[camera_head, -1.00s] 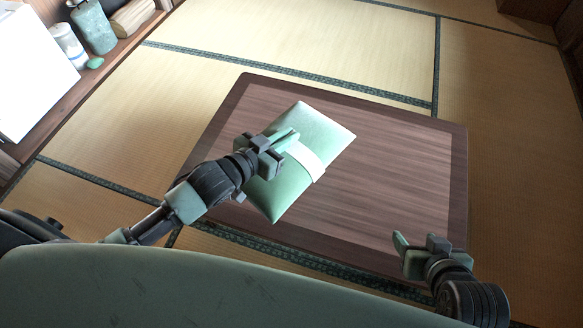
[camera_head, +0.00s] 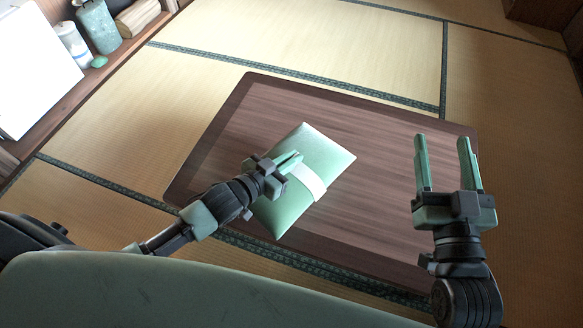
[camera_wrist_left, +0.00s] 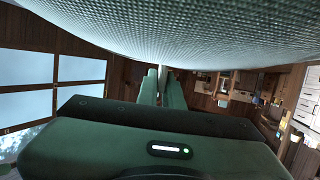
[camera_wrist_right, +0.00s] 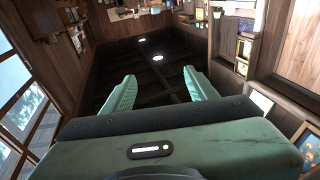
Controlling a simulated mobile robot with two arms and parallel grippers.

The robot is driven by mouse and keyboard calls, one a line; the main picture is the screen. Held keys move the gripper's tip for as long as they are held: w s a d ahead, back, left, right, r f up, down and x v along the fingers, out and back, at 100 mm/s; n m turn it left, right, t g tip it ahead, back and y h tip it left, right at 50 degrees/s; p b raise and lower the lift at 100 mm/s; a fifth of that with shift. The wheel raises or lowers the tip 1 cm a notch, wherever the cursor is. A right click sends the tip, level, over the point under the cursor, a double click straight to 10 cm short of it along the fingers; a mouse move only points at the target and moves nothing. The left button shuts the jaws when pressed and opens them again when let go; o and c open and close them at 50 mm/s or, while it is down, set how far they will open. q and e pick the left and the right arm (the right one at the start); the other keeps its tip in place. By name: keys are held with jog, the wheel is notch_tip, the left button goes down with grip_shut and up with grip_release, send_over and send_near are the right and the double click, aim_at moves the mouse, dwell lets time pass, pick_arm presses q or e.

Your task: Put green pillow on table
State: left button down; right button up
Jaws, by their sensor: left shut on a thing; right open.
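The green pillow (camera_head: 318,153), with a white band across its middle, shows over the dark wooden table (camera_head: 400,140) in the head view. My left gripper (camera_head: 291,162) is shut on the pillow at its left side, near the band. Whether the pillow touches the tabletop cannot be told. In the left wrist view the pillow's woven surface (camera_wrist_left: 190,35) fills the top, above the closed fingers (camera_wrist_left: 161,88). My right gripper (camera_head: 443,150) is open and empty over the table's right side; its spread fingers show in the right wrist view (camera_wrist_right: 160,92).
A shelf along the left wall holds a white panel (camera_head: 35,75), a white jar (camera_head: 73,45), a green canister (camera_head: 97,27) and a wooden log (camera_head: 138,17). Tatami floor (camera_head: 300,40) around the table is clear. The tabletop right of the pillow is bare.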

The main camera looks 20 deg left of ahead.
pick_arm(q)
notch_tip(320, 180, down, 4)
jog(key=shift+r+b, duration=0.25)
jog(key=shift+b, duration=0.55)
jog(key=shift+f, duration=0.1)
pick_arm(e)
notch_tip(320, 180, up, 8)
jog(key=s+t+y, duration=0.1)
jog(key=s+t, duration=0.1)
jog(key=t, duration=0.2)
jog(key=shift+s+a+f+t+y, duration=0.15)
jog(key=shift+s+f+t+y, duration=0.15)
jog(key=shift+s+t, duration=0.1)
pick_arm(q)
jog(key=shift+f, duration=0.15)
pick_arm(e)
jog(key=shift+r, duration=0.1)
pick_arm(q)
jog(key=c, duration=1.6)
grip_release()
jog(key=shift+f, duration=0.1)
jog(key=shift+o, duration=0.2)
